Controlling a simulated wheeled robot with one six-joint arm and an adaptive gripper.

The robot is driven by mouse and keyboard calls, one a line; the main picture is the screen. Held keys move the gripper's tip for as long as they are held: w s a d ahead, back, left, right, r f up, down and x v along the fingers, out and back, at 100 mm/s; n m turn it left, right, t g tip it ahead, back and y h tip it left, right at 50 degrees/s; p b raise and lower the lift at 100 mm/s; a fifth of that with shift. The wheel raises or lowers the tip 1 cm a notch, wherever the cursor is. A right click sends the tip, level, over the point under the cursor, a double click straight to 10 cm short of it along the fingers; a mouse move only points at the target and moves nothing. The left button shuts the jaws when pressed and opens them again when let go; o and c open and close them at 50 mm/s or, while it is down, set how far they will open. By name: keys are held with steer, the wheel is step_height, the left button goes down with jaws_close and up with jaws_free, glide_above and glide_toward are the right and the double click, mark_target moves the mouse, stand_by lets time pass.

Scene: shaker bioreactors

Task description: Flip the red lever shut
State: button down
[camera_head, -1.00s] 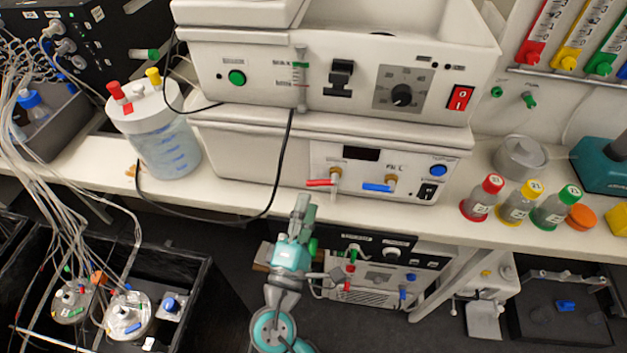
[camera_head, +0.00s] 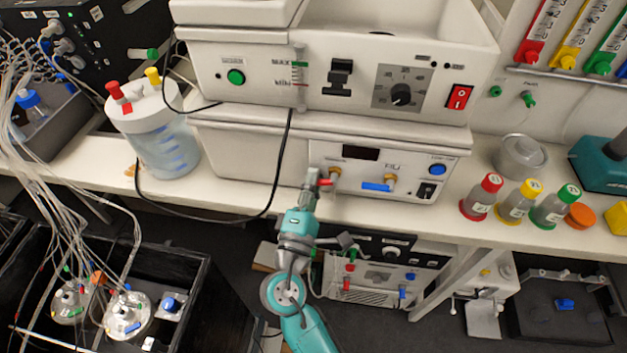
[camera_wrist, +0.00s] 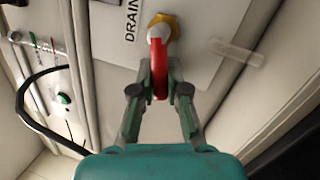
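The red lever (camera_wrist: 159,66) sits on a brass valve on the front panel of the lower white unit. In the wrist view it extends from its valve down between the fingers of my gripper (camera_wrist: 160,84), one finger on each side. The gaps are very small, and I cannot tell whether the pads press on it. In the head view my gripper (camera_head: 318,179) is at the red lever (camera_head: 326,182) and covers part of it. The lever's exact angle is hard to read there.
A blue lever (camera_head: 377,187) lies just right on the same panel. A black cable (camera_head: 278,170) hangs to the left of my gripper. Capped bottles (camera_head: 515,206) stand on the bench to the right.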

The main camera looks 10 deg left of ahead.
steer(key=shift+r+m+g+h, duration=0.15)
steer(key=shift+r+m+h, duration=0.15)
steer(key=shift+m, duration=0.7)
steer(key=shift+r+m+g+h, duration=0.15)
steer(key=shift+r+m+h, duration=0.1)
steer(key=shift+m, duration=0.75)
steer(key=c, duration=1.2)
jaws_free()
steer(key=shift+o, duration=0.2)
steer(key=shift+a, duration=0.1)
steer(key=v, duration=1.2)
